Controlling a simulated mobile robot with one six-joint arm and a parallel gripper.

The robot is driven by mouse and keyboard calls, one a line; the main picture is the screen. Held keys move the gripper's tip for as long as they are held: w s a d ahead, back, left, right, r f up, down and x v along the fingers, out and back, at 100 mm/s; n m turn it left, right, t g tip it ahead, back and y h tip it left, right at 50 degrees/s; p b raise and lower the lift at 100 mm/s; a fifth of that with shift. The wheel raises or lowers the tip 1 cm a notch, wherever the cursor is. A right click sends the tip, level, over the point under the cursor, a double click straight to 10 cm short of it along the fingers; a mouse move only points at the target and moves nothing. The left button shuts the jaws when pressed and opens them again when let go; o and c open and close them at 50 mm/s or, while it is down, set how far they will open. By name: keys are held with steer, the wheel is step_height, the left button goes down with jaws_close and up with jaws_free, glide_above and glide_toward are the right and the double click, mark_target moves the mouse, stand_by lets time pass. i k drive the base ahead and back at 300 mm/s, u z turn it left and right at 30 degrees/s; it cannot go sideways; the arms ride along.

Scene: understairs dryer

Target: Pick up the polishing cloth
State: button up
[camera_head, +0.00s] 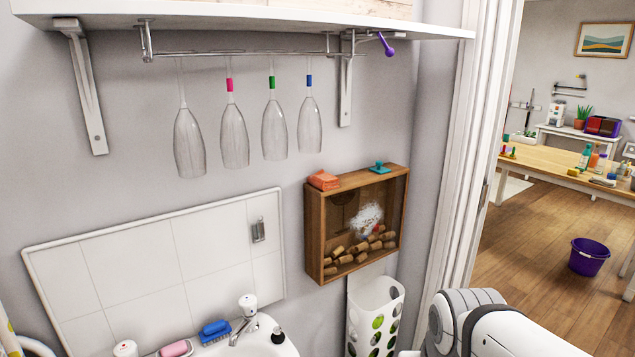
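An orange folded cloth (323,180), which looks like the polishing cloth, lies on the left part of the top of a wall-mounted wooden box (315,235). A small teal object with a knob (380,168) sits on the same top, to the right of the cloth and apart from it. My white arm shows at the bottom right, below and to the right of the box. My gripper is out of the frame, so its state is hidden.
Several glasses (233,135) hang upside down from a rail under a white shelf (250,32), above the box and to its left. A basin (265,340) stands at the lower left. A white holed holder (375,310) hangs below the box. A doorway opens at the right.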

mark_target(324, 181)
steer(key=i, duration=1)
steer(key=u, duration=0.05)
